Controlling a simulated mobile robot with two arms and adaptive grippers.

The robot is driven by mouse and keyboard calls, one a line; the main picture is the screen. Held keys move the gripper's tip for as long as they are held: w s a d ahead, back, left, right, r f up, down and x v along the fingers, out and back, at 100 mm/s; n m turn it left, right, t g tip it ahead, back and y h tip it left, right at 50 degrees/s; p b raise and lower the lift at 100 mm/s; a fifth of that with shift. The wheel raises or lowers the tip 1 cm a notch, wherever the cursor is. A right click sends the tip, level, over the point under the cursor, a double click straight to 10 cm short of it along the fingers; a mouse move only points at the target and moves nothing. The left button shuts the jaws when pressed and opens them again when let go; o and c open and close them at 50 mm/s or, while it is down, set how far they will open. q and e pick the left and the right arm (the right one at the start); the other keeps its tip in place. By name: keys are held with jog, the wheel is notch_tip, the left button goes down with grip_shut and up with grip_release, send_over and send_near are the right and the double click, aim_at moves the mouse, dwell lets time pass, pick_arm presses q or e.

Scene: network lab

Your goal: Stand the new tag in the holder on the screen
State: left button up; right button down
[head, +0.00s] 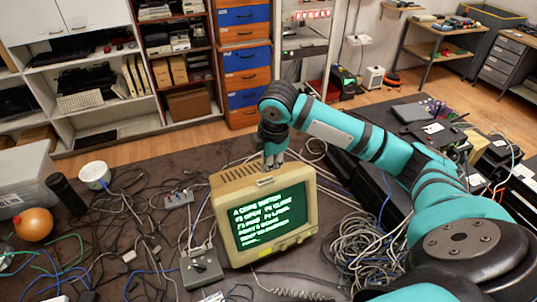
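A beige CRT screen (270,222) with green text stands on the dark table. A small pale piece, perhaps the holder (265,181), sits at the front of its top. My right gripper (273,163) points down just above and behind this piece, with its fingertips close to the screen's top. The fingers look near each other, but whether they are shut on something is too small to tell. I cannot make out a tag for certain. My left gripper is not in view.
Tangled cables (365,245) lie right of the screen and more spread left. A grey switch box (201,267) stands front left of it.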

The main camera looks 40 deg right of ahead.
jog(key=shift+x, duration=2.35)
jog(key=shift+x, duration=0.85)
jog(key=shift+w, duration=0.1)
dwell(0.4)
jog(key=shift+w+d+g, duration=0.1)
jog(key=shift+w+g, duration=0.45)
jog(key=shift+g, duration=0.55)
jog(key=shift+s, duration=0.1)
dwell(0.4)
